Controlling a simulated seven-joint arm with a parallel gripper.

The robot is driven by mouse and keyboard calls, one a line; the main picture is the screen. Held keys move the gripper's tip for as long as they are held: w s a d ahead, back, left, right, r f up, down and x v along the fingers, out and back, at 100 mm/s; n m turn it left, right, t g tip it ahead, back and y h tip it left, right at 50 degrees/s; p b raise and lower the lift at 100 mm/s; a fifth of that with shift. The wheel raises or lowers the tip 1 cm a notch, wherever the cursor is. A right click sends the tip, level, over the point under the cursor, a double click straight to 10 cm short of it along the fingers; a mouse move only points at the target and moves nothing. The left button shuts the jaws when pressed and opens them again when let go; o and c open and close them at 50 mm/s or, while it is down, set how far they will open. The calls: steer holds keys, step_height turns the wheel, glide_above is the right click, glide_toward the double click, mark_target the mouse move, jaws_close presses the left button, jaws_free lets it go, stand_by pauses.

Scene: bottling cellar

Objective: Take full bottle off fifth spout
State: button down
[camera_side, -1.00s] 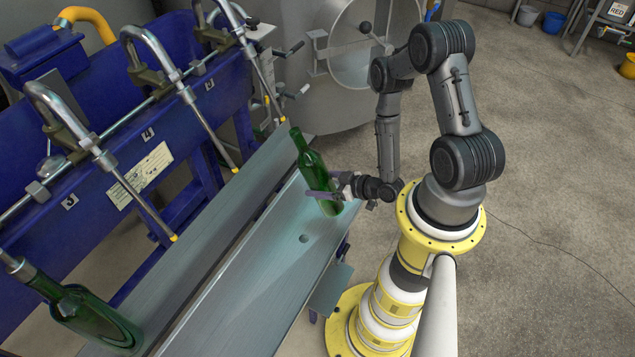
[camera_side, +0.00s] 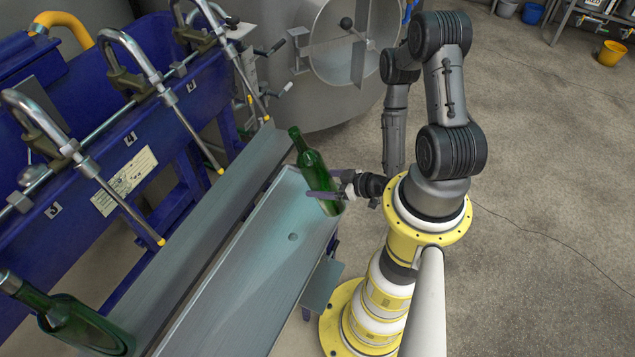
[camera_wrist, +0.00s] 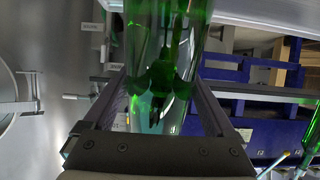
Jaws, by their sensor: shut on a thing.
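A green bottle (camera_side: 313,165) is in my gripper (camera_side: 325,194) at the far right end of the metal bench in the side view. The jaws are shut on its lower body, and it tilts a little to the left. The bottle (camera_wrist: 165,60) also fills the middle of the wrist view, between the two fingers. Whether its base touches the bench is hard to tell. The spouts with yellow tips hang along the blue filler; the tip of one spout (camera_side: 219,170) and of another (camera_side: 267,121) hang clear, with no bottle on them.
The blue filler frame (camera_side: 110,135) runs along the left. A metal bench (camera_side: 245,275) with a small hole lies in front of it. A steel tank (camera_side: 335,60) stands behind.

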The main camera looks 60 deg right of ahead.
steer(key=shift+s+r, duration=0.2)
steer(key=shift+s, duration=0.15)
